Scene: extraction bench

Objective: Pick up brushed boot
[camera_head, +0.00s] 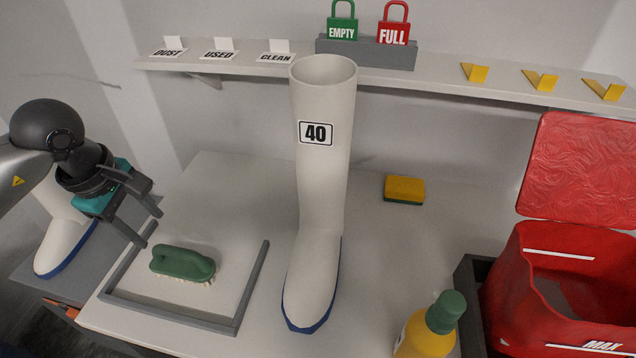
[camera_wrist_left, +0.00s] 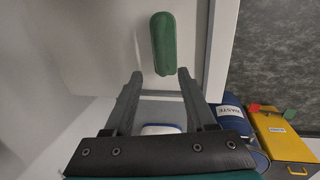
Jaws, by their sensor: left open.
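A tall white boot (camera_head: 318,190) with a blue sole and a "40" label stands upright in the middle of the bench. A second white boot with a blue sole (camera_head: 62,245) is at the far left, partly hidden behind my left arm. I cannot tell which is the brushed one. My left gripper (camera_head: 150,228) is open and empty, left of the brush frame and close to the second boot. In the left wrist view a white, blue-edged piece (camera_wrist_left: 160,129) shows between the fingers, mostly hidden. My right gripper is not in view.
A green brush (camera_head: 183,264) lies inside a grey frame (camera_head: 255,285). A yellow sponge (camera_head: 404,189), a green-capped bottle (camera_head: 428,330) and an open red bin (camera_head: 560,290) are to the right. A shelf (camera_head: 440,82) with labels and padlocks runs behind.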

